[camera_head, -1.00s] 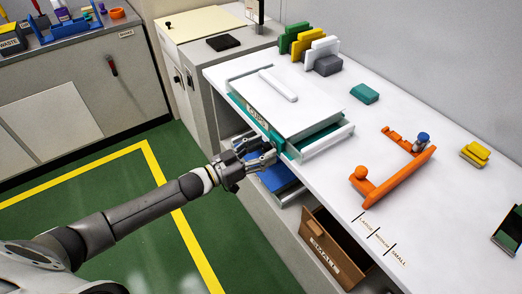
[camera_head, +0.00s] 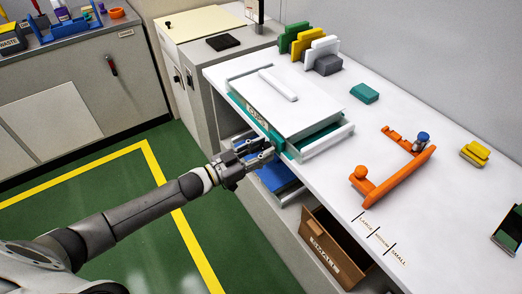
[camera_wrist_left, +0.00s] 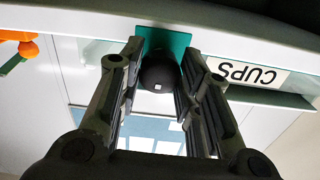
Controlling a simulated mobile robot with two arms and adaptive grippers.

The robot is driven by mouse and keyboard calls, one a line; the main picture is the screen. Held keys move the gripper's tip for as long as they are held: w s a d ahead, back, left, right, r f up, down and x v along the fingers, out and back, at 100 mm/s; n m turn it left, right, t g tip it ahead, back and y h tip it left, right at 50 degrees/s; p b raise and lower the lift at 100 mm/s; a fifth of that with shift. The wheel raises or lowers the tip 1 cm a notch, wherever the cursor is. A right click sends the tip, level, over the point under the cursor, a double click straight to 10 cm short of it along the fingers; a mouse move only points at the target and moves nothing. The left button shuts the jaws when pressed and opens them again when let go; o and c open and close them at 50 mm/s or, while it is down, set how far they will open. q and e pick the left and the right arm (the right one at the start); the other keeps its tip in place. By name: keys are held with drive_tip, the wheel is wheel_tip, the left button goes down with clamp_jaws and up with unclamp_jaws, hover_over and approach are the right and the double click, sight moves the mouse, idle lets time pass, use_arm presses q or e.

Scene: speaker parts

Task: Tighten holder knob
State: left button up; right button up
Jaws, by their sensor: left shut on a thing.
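In the head view the teal front edge (camera_head: 250,117) belongs to a white and teal unit on the bench. My left gripper (camera_head: 268,149) is at this front edge, and in the left wrist view its fingers (camera_wrist_left: 160,85) are around the black knob, shut on it. The fingers hide the knob in the head view. An orange holder (camera_head: 400,180) with an orange ball (camera_head: 361,172) and a blue-grey knob (camera_head: 423,138) stands apart on the bench.
A teal block (camera_head: 364,92) and a yellow block (camera_head: 475,153) lie on the white bench (camera_head: 450,215). The green floor (camera_head: 110,190) is clear.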

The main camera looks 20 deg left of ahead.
use_arm(q)
drive_tip(key=shift+f+m+b, duration=0.1)
drive_tip(key=shift+m+b, duration=1.7)
drive_tip(key=shift+m, duration=6.8)
drive_tip(key=o, duration=1)
drive_tip(key=shift+a, duration=0.1)
